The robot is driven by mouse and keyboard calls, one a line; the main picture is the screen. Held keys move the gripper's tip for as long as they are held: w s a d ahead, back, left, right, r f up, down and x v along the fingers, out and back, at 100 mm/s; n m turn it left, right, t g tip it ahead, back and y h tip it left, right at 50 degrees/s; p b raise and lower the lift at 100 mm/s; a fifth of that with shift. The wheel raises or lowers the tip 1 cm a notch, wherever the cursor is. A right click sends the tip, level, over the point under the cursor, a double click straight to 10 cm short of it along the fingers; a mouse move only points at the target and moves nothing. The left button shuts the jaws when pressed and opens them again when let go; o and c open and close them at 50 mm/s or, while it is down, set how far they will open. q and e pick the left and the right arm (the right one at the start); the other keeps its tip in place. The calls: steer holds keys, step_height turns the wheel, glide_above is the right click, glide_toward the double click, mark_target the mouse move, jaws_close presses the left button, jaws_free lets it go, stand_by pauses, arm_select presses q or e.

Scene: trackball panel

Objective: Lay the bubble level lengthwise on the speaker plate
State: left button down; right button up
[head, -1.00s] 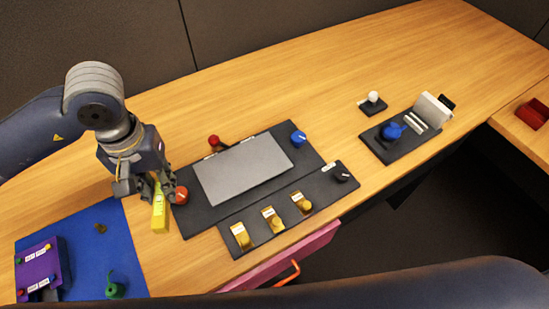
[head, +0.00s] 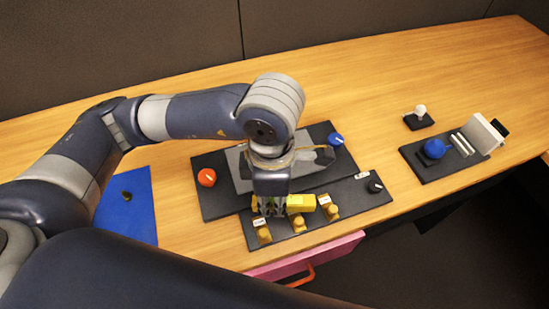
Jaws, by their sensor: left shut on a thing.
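The yellow bubble level (head: 301,203) is in my left gripper (head: 270,211), which is shut on it. The level sticks out to the right of the fingers and points roughly along the panel's length. The gripper is over the front part of the black panel. The grey speaker plate (head: 238,172) lies on the panel behind the gripper. My left arm and gripper hide much of the plate. I cannot tell whether the level touches anything below it. My right gripper is not in view.
Several yellow switches (head: 263,232) stand just in front of the gripper. An orange-red knob (head: 207,177) is at the panel's left, a blue knob (head: 336,139) at its back right, and a black knob (head: 375,187) front right. A pink drawer (head: 305,256) sits below. The table behind is clear.

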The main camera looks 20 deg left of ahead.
arm_select(q)
steer(key=d+n, duration=0.1)
steer(key=s+n, duration=0.1)
steer(key=n, duration=0.1)
steer(key=shift+d+f+n, duration=0.1)
steer(key=shift+d+n, duration=0.2)
steer(key=shift+d, duration=0.05)
steer(key=w+a+p, duration=0.1)
steer(key=w+a, duration=0.1)
steer(key=w, duration=0.2)
steer(key=w+a+f+p, duration=0.1)
steer(key=w+a, duration=0.1)
steer(key=w, duration=0.3)
steer(key=w+a+p, duration=0.1)
steer(key=w+a, duration=0.2)
steer(key=w, duration=0.2)
steer(key=shift+f, duration=0.2)
steer(key=shift+w+f, duration=0.1)
steer(key=shift+w, duration=0.05)
step_height(320, 180, down, 3)
steer(key=shift+r+p, duration=0.1)
steer(key=shift+p, duration=0.65)
steer(key=shift+f, duration=0.3)
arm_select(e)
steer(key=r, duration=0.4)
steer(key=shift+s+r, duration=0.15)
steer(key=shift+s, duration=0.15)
arm_select(q)
steer(key=shift+f, duration=0.15)
